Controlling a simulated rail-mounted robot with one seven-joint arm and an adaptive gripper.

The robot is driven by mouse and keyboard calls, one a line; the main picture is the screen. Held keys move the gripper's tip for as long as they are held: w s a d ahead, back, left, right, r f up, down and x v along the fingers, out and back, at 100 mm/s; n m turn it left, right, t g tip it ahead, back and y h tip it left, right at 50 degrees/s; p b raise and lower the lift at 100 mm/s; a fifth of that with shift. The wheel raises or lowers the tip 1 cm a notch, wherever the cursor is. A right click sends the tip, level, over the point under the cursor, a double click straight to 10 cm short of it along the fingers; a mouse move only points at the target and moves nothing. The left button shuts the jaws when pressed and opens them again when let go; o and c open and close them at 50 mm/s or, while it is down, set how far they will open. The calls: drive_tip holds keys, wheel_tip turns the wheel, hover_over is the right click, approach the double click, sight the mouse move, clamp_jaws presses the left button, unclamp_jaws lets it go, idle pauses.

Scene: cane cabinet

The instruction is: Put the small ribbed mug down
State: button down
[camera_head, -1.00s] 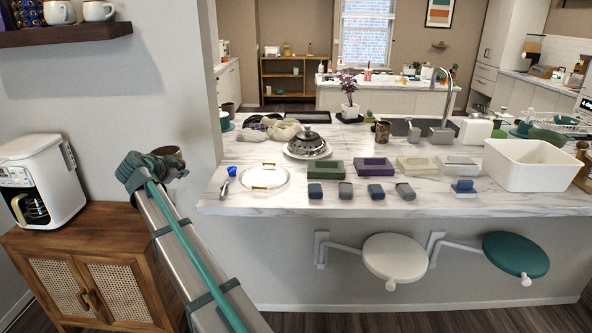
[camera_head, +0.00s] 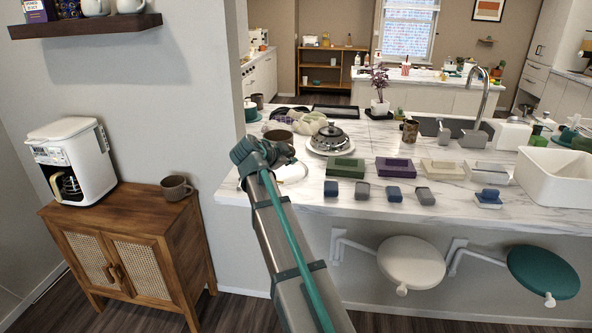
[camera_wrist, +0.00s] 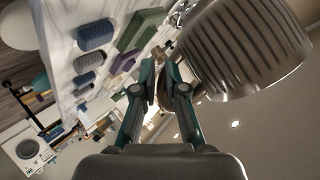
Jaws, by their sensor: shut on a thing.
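The small ribbed mug is large in the wrist view (camera_wrist: 245,45), grey-brown with vertical ribs, at upper right beyond my fingertips. My gripper (camera_wrist: 160,85) is shut on its near edge or handle; the exact contact is partly hidden. In the head view my gripper (camera_head: 283,156) is in front of the left end of the marble counter (camera_head: 330,202), and a bit of the dark mug (camera_head: 278,137) shows just above it. Whether the mug touches the counter cannot be told. Another brown mug (camera_head: 174,188) stands upright on the wooden cane cabinet (camera_head: 128,205).
A white coffee maker (camera_head: 75,160) stands left on the cabinet. On the counter, a glass lid or plate (camera_head: 294,173) lies partly behind my gripper, with a domed metal pot (camera_head: 330,138) and several small boxes and blocks to the right. Two stools (camera_head: 412,262) stick out below the counter.

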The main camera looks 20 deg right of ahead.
drive_tip(key=w+d+f+p, duration=0.2)
drive_tip(key=w+d+f, duration=0.15)
drive_tip(key=w, duration=0.35)
drive_tip(key=p, duration=0.2)
hover_over(294, 179)
drive_tip(key=s, duration=0.1)
drive_tip(key=f, duration=0.4)
drive_tip(key=shift+a, duration=0.4)
drive_tip(key=shift+w+d+f, duration=0.2)
drive_tip(key=shift+w+f, duration=0.1)
drive_tip(key=shift+f, duration=0.2)
wheel_tip(294, 179, down, 2)
drive_tip(key=shift+w+d+f+p, duration=0.15)
drive_tip(key=shift+f+p, duration=0.1)
drive_tip(key=shift+p, duration=0.45)
drive_tip(key=shift+f, duration=0.55)
drive_tip(key=shift+f, duration=0.2)
drive_tip(key=c, duration=1.5)
unclamp_jaws()
drive_tip(key=shift+r, duration=0.1)
